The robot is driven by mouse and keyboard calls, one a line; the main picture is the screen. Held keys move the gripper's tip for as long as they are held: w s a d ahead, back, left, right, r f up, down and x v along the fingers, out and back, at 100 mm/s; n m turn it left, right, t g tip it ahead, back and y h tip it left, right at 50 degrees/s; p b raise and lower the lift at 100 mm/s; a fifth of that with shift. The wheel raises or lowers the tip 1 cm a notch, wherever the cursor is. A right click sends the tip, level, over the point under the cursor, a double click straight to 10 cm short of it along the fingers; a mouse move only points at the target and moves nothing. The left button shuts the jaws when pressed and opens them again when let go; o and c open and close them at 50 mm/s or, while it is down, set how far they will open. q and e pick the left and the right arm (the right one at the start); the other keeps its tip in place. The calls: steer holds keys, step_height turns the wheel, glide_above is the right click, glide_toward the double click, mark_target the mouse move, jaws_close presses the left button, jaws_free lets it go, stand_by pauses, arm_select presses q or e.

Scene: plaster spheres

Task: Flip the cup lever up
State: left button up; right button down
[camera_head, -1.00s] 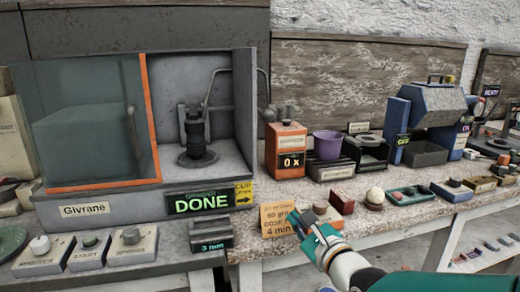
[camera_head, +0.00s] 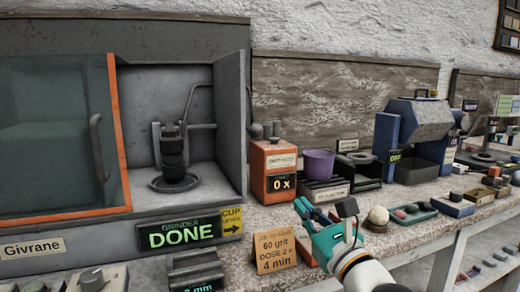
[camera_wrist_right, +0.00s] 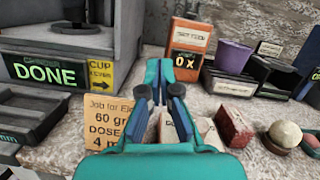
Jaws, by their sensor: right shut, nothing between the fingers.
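The yellow cup lever sign (camera_head: 231,220) with a right-pointing arrow sits at the front right corner of the grinder cabinet, beside a green DONE display (camera_head: 180,234). The sign also shows in the right wrist view (camera_wrist_right: 101,71). Dark knobs (camera_head: 267,131) on grey rods show just right of the cabinet's side wall; I cannot tell which part is the cup lever or how it stands. My right gripper (camera_head: 303,208) is shut and empty above the counter, right of the sign and in front of the orange dispenser; it also shows in the wrist view (camera_wrist_right: 165,72). My left gripper is not in view.
An orange dispenser (camera_head: 272,165) reading 0 x stands right of the cabinet, beside a purple cup (camera_head: 319,163). An orange job card (camera_head: 275,252) leans at the counter's front. A pale ball (camera_head: 378,216) and small blocks lie to the right. A blue machine (camera_head: 418,125) stands farther right.

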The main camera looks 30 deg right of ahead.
steer(key=r+p+x, duration=0.1)
steer(key=p+x, duration=0.1)
steer(key=x, duration=0.8)
steer(key=a+r+p+x, duration=0.1)
steer(key=r+x, duration=0.1)
steer(key=x, duration=0.8)
steer(key=shift+s+r+p, duration=0.15)
steer(key=shift+r+p, duration=0.15)
steer(key=shift+p, duration=0.05)
